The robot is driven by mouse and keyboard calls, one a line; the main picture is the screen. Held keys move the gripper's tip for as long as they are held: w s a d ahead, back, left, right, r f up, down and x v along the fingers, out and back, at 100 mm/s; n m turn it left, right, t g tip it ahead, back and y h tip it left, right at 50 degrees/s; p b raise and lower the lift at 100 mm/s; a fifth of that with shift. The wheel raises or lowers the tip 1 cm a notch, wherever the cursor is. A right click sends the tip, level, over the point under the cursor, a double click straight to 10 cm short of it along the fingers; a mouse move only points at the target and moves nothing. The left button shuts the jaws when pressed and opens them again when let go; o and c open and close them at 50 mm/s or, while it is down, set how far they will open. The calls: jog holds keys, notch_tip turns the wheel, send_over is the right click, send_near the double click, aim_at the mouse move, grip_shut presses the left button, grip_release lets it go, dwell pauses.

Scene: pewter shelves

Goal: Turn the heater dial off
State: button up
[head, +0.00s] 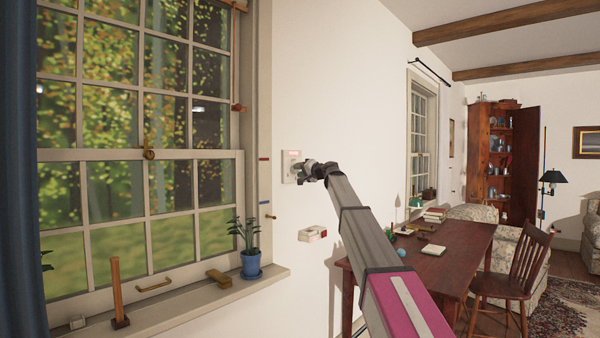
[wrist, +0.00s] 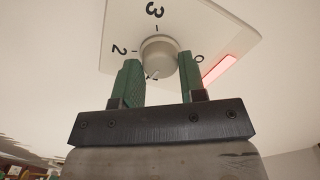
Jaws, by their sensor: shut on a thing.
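The heater dial (wrist: 159,54) is a round pale knob on a white panel (wrist: 118,22) marked 3, 2 and 0. A small mark shows on the knob's lower edge; I cannot tell which number the dial is set to. A red light (wrist: 222,68) glows on the panel beside the 0. My gripper (wrist: 160,66) has its green fingers on either side of the dial, shut on it. In the head view the panel (head: 288,164) is on the white wall right of the window, with my gripper (head: 302,170) at it, hiding the dial.
The window sill (head: 190,309) holds a plant in a blue pot (head: 250,262), a wooden brush-like block (head: 218,278) and an upright wooden tool (head: 117,290). A wooden table (head: 460,238) and chair (head: 517,275) stand right.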

jog(key=shift+f+n, duration=0.15)
jog(key=shift+n, duration=9.85)
jog(key=o, duration=0.9)
jog(key=shift+d, duration=0.15)
jog(key=v, duration=1)
jog(key=shift+s+d, duration=0.25)
